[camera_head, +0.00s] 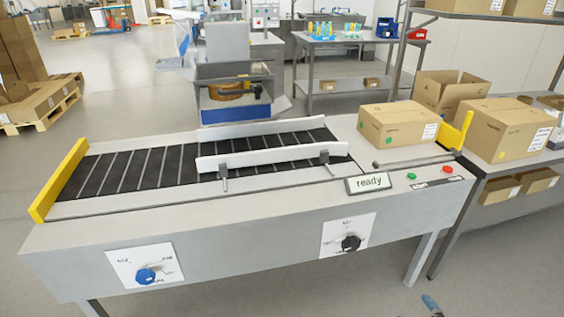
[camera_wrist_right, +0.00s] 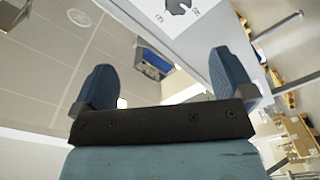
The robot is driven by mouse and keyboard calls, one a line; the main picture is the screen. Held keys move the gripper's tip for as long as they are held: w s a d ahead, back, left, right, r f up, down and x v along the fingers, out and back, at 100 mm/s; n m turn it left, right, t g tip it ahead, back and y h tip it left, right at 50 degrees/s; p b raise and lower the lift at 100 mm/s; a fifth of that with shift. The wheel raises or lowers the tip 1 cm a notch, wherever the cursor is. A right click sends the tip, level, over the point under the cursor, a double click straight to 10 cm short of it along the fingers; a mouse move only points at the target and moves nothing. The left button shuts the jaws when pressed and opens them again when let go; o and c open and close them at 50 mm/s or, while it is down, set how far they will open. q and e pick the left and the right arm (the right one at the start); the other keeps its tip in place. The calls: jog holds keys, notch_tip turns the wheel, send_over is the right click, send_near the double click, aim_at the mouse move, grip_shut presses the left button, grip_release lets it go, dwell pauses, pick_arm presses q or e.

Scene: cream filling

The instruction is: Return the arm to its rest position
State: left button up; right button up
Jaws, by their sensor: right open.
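My right gripper shows in the right wrist view (camera_wrist_right: 165,85), its two blue fingers spread wide with nothing between them. In the head view only a blue tip of my right arm (camera_head: 431,303) shows at the bottom edge, right of centre, in front of the conveyor machine. The gripper is apart from the machine and touches nothing that I can see. My left gripper is not in view.
The conveyor machine (camera_head: 250,222) has a blue knob (camera_head: 146,275), a black knob (camera_head: 350,243) and a "ready" sign (camera_head: 369,182). A cardboard box (camera_head: 399,124) stands at its right end. More boxes (camera_head: 506,128) stand on the right table. Floor in front is clear.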

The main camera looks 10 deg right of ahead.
jog(key=w+d+r+n+y, duration=0.15)
jog(key=d+r+n, duration=0.4)
jog(key=d, duration=0.75)
jog(key=s+a+r+m+g, duration=0.1)
jog(key=s+a+m+g, duration=0.3)
jog(key=a, duration=0.5)
jog(key=s+a+r+m+g, duration=0.1)
jog(key=s+a+m, duration=0.1)
jog(key=s+a, duration=0.6)
jog(key=s+a+r+m+g, duration=0.1)
jog(key=s+a+m+g, duration=0.25)
jog(key=a, duration=0.75)
jog(key=w+a+r+m+t, duration=0.2)
jog(key=a+m, duration=0.3)
jog(key=a, duration=0.6)
pick_arm(q)
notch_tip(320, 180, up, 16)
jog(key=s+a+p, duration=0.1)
jog(key=p, duration=2.1)
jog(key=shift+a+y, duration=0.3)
pick_arm(e)
notch_tip(320, 180, up, 16)
jog(key=s+d, duration=0.1)
jog(key=shift+s+d, duration=0.2)
jog(key=shift+s, duration=0.05)
